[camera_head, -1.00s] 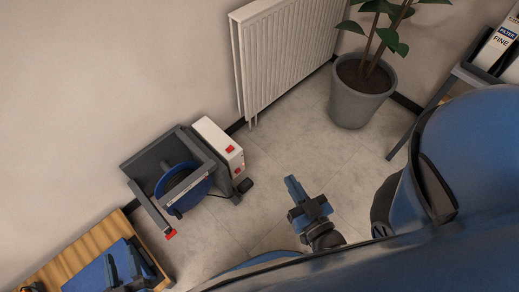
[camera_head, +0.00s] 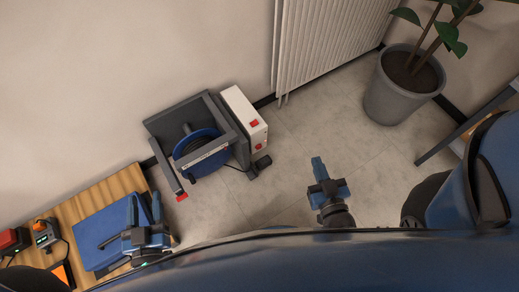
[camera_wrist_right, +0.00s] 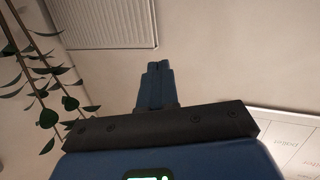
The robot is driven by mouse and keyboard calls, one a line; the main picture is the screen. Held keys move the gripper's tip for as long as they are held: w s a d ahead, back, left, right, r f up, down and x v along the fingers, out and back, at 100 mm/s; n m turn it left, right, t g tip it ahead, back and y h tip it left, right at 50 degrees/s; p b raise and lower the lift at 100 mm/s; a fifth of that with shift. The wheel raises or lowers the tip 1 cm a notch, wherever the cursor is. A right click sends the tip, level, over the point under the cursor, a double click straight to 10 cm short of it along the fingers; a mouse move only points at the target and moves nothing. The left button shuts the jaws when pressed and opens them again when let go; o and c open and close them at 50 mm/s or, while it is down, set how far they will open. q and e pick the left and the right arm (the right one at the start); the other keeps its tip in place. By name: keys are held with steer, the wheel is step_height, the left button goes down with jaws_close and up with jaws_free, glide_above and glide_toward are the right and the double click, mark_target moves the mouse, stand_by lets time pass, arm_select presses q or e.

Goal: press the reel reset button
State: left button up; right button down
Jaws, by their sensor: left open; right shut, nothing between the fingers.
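A reel unit with a dark grey frame (camera_head: 226,118) and a blue reel (camera_head: 203,152) stands by the wall in the head view. A white box (camera_head: 242,118) beside it carries small red buttons (camera_head: 254,123). Another red piece (camera_head: 181,196) is at the end of the frame's front arm. I cannot tell which is the reel reset button. My right gripper (camera_head: 317,164) is shut and empty, over the floor to the right of the unit, apart from it. Its fingers also show in the right wrist view (camera_wrist_right: 154,68). My left gripper (camera_head: 144,204) is open over the blue case on the wooden bench.
The wooden bench (camera_head: 122,181) holds a blue case (camera_head: 100,232) and small devices (camera_head: 45,233). A black pedal-like piece (camera_head: 260,165) with a cable lies by the white box. A radiator (camera_head: 325,45) and potted plant (camera_head: 400,90) stand behind. Floor between is clear.

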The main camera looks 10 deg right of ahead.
mark_target(259, 147)
steer(key=w+a+f+n+g+y+b, duration=0.1)
steer(key=w+f+b, duration=0.5)
steer(key=f, duration=0.8)
steer(key=w+a+f+n+g+y+b, duration=0.1)
steer(key=w+f+n+g+y+b, duration=0.2)
steer(key=f, duration=1.2)
steer(key=w+a+f+n+g+y+b, duration=0.2)
steer(key=w+f+n+g+b, duration=0.3)
steer(key=f, duration=1)
steer(key=w+n+b, duration=0.2)
steer(key=w+b, duration=0.2)
steer(key=b, duration=0.2)
steer(key=shift+w, duration=0.3)
steer(key=w+a+b, duration=0.3)
steer(key=w, duration=0.5)
steer(key=shift+w, duration=0.15)
